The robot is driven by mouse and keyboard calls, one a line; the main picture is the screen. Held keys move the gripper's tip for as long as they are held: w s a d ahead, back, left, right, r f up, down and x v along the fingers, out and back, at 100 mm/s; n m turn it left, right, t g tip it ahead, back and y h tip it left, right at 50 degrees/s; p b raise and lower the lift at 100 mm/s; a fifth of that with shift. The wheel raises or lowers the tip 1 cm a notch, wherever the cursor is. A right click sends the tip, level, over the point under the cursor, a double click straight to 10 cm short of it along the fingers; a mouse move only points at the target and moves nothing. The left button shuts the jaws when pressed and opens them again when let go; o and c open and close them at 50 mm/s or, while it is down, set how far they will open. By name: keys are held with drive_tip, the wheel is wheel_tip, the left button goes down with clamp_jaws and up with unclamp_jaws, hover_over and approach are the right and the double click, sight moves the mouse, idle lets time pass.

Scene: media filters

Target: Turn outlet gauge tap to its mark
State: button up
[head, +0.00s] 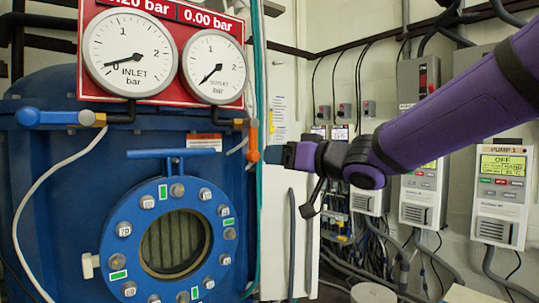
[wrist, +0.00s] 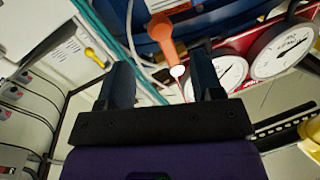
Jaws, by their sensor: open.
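The outlet gauge tap has an orange handle (head: 252,143) that points straight down, below and right of the outlet gauge (head: 213,67). The outlet gauge needle points to the lower left, near 0. My gripper (head: 272,154) is just right of the handle's lower end in the head view. In the wrist view, my open gripper (wrist: 162,62) has the orange handle (wrist: 166,38) beyond and between its two dark fingers, with a pale round end toward me. No contact is visible. I cannot make out the tap's mark.
The inlet gauge (head: 130,54) and the blue-handled inlet tap (head: 55,117), lying level, are to the left. The blue filter vessel (head: 60,190) with its bolted round window is below. A teal hose (head: 260,70) runs down beside the orange handle. Pump control boxes (head: 502,195) line the right wall.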

sight(248, 155)
drive_tip(key=x, duration=1)
drive_tip(key=shift+w+a, duration=0.15)
drive_tip(key=shift+w, duration=0.05)
clamp_jaws()
